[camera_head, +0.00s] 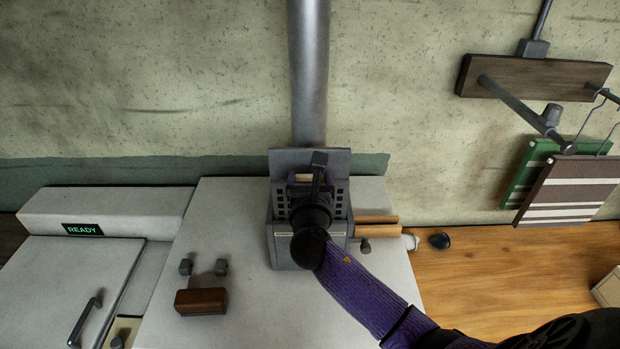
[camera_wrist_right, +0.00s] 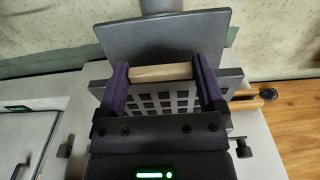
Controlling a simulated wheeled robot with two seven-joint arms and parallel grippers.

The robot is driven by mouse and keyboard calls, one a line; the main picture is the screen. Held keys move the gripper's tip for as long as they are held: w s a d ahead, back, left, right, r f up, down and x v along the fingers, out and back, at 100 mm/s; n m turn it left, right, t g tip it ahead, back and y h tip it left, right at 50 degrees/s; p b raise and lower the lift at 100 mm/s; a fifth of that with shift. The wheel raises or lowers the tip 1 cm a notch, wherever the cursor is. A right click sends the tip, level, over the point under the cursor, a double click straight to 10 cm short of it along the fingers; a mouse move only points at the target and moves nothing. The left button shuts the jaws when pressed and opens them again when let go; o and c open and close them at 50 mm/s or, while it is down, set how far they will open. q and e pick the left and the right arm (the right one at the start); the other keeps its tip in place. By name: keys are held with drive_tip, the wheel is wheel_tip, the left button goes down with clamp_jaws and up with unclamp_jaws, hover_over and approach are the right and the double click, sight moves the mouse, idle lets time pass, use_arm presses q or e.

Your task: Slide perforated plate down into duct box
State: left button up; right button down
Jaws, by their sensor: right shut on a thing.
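The grey duct box (camera_head: 284,254) stands on the white cabinet top below a vertical metal pipe. Its tall back panel (camera_wrist_right: 165,42) rises behind my right gripper. The perforated plate (camera_head: 340,203), dark grey with square holes, stands upright at the box's top opening, in front of the back panel. It also shows in the right wrist view (camera_wrist_right: 165,103). My right gripper (camera_head: 304,181) is shut on the plate's pale wooden handle (camera_wrist_right: 162,72), with a purple finger at each end. The gripper body hides the plate's lower part, so its depth in the box cannot be told.
A brown-handled part (camera_head: 201,301) lies on the cabinet top (camera_head: 235,215), left of the box. Wooden rods (camera_head: 376,231) lie just right of the box. Striped panels (camera_head: 573,190) hang from a wall bracket at right. A unit with a READY display (camera_head: 83,229) is at left.

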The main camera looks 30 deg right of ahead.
drive_tip(key=shift+f+b, duration=3.85)
drive_tip(key=shift+f, duration=1.35)
unclamp_jaws()
drive_tip(key=shift+s+a, duration=0.15)
drive_tip(key=shift+s, duration=0.05)
drive_tip(key=v, duration=0.9)
drive_tip(key=shift+s+r+p, duration=0.2)
drive_tip(key=shift+s+p, duration=0.05)
drive_tip(key=shift+p, duration=0.05)
drive_tip(key=shift+a, duration=0.1)
